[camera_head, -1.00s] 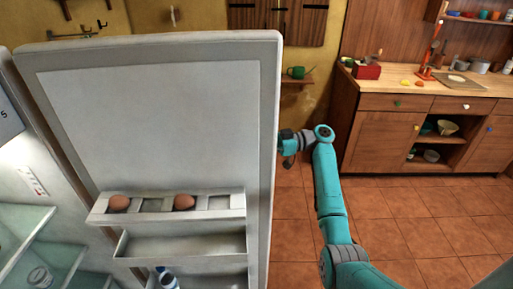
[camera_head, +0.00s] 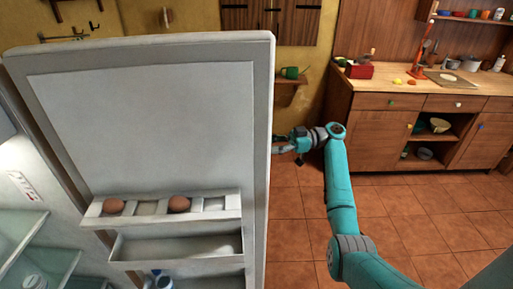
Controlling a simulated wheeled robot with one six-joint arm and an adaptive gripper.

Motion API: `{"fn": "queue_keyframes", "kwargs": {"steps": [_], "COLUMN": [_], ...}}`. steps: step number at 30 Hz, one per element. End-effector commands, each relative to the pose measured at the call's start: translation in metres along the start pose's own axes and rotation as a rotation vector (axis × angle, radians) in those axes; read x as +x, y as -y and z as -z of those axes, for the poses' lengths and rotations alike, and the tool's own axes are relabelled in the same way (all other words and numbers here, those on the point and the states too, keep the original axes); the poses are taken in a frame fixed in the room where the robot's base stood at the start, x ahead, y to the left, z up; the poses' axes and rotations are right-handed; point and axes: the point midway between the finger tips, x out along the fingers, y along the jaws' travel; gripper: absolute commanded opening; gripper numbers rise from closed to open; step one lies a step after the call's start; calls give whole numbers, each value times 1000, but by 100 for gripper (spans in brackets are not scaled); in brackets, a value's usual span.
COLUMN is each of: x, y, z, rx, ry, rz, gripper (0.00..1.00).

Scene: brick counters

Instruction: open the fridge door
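The fridge door (camera_head: 150,120) stands wide open, its inner side facing me. Its egg shelf (camera_head: 160,209) holds two brown eggs, and a bottle top shows in the lower shelf. The lit fridge interior (camera_head: 22,235) with glass shelves is at the left edge. My gripper (camera_head: 279,145) is just past the door's right edge, at about mid-height. Its fingers point left toward the door edge. The door may hide the fingertips, and I cannot tell whether they touch it. The door's outer side and handle are hidden.
A wooden counter (camera_head: 455,93) with cabinets stands at the back right, with a red box (camera_head: 359,71) on it. A small wall shelf (camera_head: 291,80) holds a green mug. The tiled floor (camera_head: 300,225) right of the door is clear.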

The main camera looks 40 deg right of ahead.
Motion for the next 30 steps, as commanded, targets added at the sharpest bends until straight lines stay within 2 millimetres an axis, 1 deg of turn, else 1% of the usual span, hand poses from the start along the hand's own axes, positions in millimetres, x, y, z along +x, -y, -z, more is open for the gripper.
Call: {"fn": "queue_keyframes", "kwargs": {"steps": [1,3,6,10,15,30], "x": [-11,-23,-37,-50,-54,-54], "y": [-1,-1,-1,0,0,0], "z": [0,0,0,0,0,0], "rx": [1,0,1,0,0,0], "ry": [0,0,1,1,1,1], "rz": [-2,-3,-1,-1,1,1], "gripper": [43,43,43,43,43,43]}}
